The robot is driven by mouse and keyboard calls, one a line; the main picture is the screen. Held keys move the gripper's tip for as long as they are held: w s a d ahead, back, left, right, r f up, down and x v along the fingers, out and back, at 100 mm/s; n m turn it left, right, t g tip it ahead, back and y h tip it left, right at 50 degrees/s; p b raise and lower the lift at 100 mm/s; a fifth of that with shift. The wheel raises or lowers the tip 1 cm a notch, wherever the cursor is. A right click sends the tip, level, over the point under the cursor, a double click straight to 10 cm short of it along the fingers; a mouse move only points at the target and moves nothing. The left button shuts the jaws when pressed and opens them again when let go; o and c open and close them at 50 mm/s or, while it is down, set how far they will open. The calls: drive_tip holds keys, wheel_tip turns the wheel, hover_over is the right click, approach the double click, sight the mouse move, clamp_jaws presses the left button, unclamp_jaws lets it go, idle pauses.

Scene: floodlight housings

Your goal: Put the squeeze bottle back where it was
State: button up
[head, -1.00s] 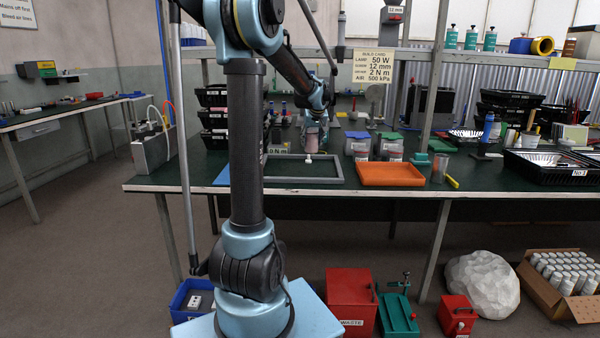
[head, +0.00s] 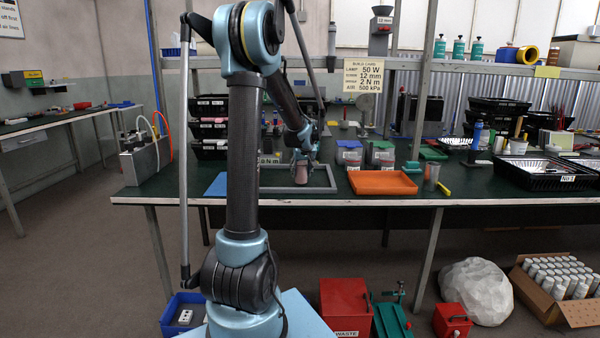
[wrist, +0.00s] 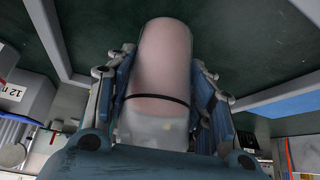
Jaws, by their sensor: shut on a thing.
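The squeeze bottle is a pale pink cylinder with a dark band and a whitish, translucent end, seen in the wrist view (wrist: 163,55). My gripper (wrist: 162,75) is shut on it, with a finger on each side. The whitish end lies toward my palm and the pink end points away. In the head view my gripper (head: 303,157) reaches down over the grey-rimmed frame (head: 334,178) on the bench. The pink bottle (head: 301,174) shows below it, inside the frame's outline. I cannot tell whether the bottle touches the surface.
An orange tray (head: 382,183) sits just right of the frame, with lidded tubs (head: 349,154) behind. Stacked black bins (head: 210,126) and a blue mat (head: 217,185) are to the left. A clear cup (head: 431,173) stands right of the orange tray. The frame's inside is otherwise bare.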

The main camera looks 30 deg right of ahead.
drive_tip(key=shift+f, duration=0.1)
drive_tip(key=o, duration=1.5)
drive_tip(key=v, duration=1.2)
drive_tip(key=shift+a, duration=0.1)
drive_tip(key=s+a+f+n+g+y, duration=0.1)
drive_tip(key=s+a+f, duration=0.15)
drive_tip(key=a, duration=1.15)
drive_tip(key=s+a+f+n+g+y, duration=0.1)
drive_tip(key=s+a, duration=0.2)
drive_tip(key=a, duration=1)
drive_tip(key=s+a+f, duration=0.4)
drive_tip(key=s+a, duration=0.1)
drive_tip(key=s, duration=0.1)
drive_tip(key=s+a+f+n+g, duration=0.1)
drive_tip(key=s+a+f, duration=0.3)
drive_tip(key=s+a, duration=0.2)
drive_tip(key=s+a+f+n+g, duration=0.1)
drive_tip(key=s+a+f, duration=0.3)
drive_tip(key=s, duration=0.3)
drive_tip(key=shift+s+a+f, duration=0.2)
drive_tip(key=shift+a, duration=0.15)
drive_tip(key=shift+s+a+f, duration=0.2)
drive_tip(key=shift+a, duration=0.15)
